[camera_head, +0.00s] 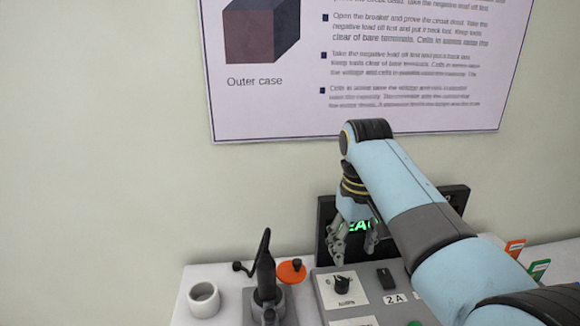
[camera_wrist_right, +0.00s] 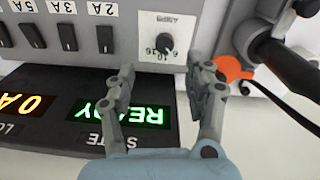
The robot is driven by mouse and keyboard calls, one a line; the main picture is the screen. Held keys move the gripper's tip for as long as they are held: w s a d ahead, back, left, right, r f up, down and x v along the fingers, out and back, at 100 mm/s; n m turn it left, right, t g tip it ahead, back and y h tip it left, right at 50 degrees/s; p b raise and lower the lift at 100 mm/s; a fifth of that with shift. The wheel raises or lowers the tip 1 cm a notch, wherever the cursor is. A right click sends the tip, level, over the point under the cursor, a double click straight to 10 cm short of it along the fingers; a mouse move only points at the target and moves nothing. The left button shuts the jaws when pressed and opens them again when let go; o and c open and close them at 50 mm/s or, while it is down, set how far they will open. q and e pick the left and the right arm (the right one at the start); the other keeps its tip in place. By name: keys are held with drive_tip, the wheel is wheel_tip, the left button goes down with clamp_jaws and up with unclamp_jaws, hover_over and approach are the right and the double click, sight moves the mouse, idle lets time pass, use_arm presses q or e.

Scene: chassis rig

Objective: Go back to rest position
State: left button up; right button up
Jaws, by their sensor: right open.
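My right gripper (camera_head: 352,238) hangs in front of the dark display panel in the head view, its arm coming in from the right. Its two fingers are apart and empty, and they also show in the right wrist view (camera_wrist_right: 163,95). Between and beyond them in the wrist view are the grey control box (camera_wrist_right: 145,8) and its AMPS knob (camera_wrist_right: 166,43). The fingers appear apart from the knob. The display (camera_wrist_right: 125,118) reads READY in green, and part of it is hidden by the gripper. My left gripper is not in view.
A white cup (camera_head: 203,299), a black-handled tool in a grey stand (camera_head: 264,280) and an orange disc (camera_head: 292,271) stand left of the control box (camera_head: 326,290). Orange and green cards (camera_head: 539,268) are at right. A poster (camera_head: 400,60) hangs on the wall.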

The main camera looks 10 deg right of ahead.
drive_tip(key=shift+m+t, duration=0.4)
drive_tip(key=s+d+f, duration=0.1)
drive_tip(key=s, duration=0.1)
drive_tip(key=s+d+f, duration=0.2)
drive_tip(key=s, duration=0.1)
drive_tip(key=s+d+f, duration=0.1)
drive_tip(key=s+d, duration=0.1)
drive_tip(key=shift+s+f, duration=0.2)
drive_tip(key=shift+s, duration=0.15)
drive_tip(key=s+d+r+t, duration=0.1)
drive_tip(key=s+d+r, duration=0.2)
drive_tip(key=s, duration=0.9)
drive_tip(key=s+d+r+t, duration=0.2)
drive_tip(key=s+r, duration=0.2)
drive_tip(key=s, duration=0.8)
wheel_tip(320, 180, down, 34)
drive_tip(key=d+g+b, duration=0.2)
drive_tip(key=d+b, duration=0.1)
drive_tip(key=b, duration=0.6)
drive_tip(key=s+f+b, duration=0.3)
drive_tip(key=s+f, duration=0.7)
drive_tip(key=f, duration=0.2)
drive_tip(key=s+f+g+b, duration=0.1)
drive_tip(key=s+f+b, duration=0.3)
drive_tip(key=s+f, duration=0.6)
wheel_tip(320, 180, down, 4)
drive_tip(key=shift+d+r+m+h+b, duration=0.25)
drive_tip(key=shift+d+m+h+b, duration=0.05)
drive_tip(key=shift+d, duration=0.15)
